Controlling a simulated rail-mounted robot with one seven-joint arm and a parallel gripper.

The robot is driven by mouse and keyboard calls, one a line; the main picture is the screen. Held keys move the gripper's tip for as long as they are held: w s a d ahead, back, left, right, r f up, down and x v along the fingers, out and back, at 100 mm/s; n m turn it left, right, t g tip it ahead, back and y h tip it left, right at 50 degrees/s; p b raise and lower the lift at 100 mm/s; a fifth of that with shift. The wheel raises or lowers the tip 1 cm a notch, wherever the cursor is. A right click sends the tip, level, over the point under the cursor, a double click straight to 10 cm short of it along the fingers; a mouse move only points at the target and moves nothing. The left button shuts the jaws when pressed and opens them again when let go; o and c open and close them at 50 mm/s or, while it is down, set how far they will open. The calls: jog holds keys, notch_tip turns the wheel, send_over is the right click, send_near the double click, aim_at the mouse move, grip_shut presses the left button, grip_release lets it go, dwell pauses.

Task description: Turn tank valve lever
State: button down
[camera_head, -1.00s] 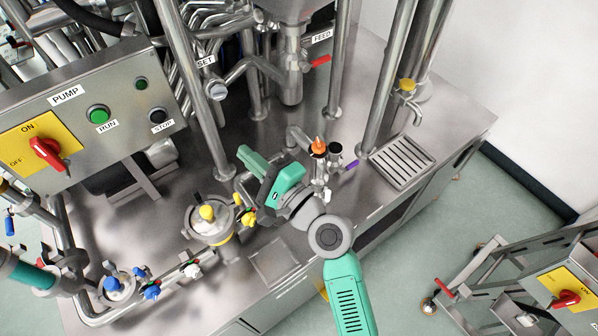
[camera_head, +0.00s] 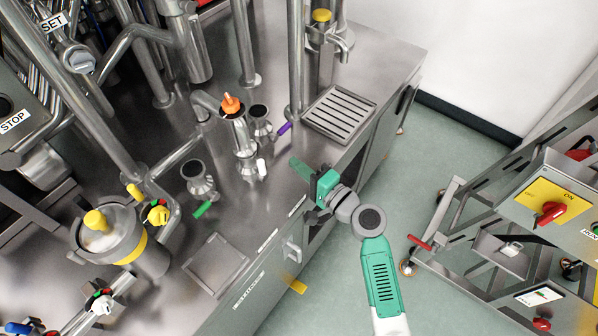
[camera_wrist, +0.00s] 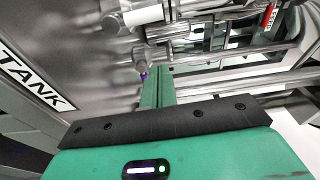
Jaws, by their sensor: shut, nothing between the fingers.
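My gripper (camera_head: 299,168) is shut and empty, over the bench's front edge. Its green fingers also show in the wrist view (camera_wrist: 157,88). A white lever (camera_head: 262,167) on a steel valve stands left of my fingertips, apart from them. A purple lever (camera_head: 284,128) lies behind them and also shows just left of my fingers in the wrist view (camera_wrist: 143,76). A green lever (camera_head: 203,210) is further left. A TANK label (camera_wrist: 35,80) is on steel at left in the wrist view. I cannot tell which lever it marks.
A slotted drip tray (camera_head: 339,113) lies at the bench's right end. An orange-topped fitting (camera_head: 232,106) rises behind the white lever. A yellow-capped vessel (camera_head: 110,235) stands at left. A cart with a red switch (camera_head: 549,212) stands at right. The floor between is clear.

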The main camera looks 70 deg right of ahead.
aim_at(262, 170)
jog(key=w, duration=0.6)
jog(key=shift+a+f+b, duration=0.15)
jog(key=shift+a+b, duration=0.1)
jog(key=shift+b, duration=0.1)
jog(key=shift+a, duration=0.25)
jog(key=shift+w, duration=0.15)
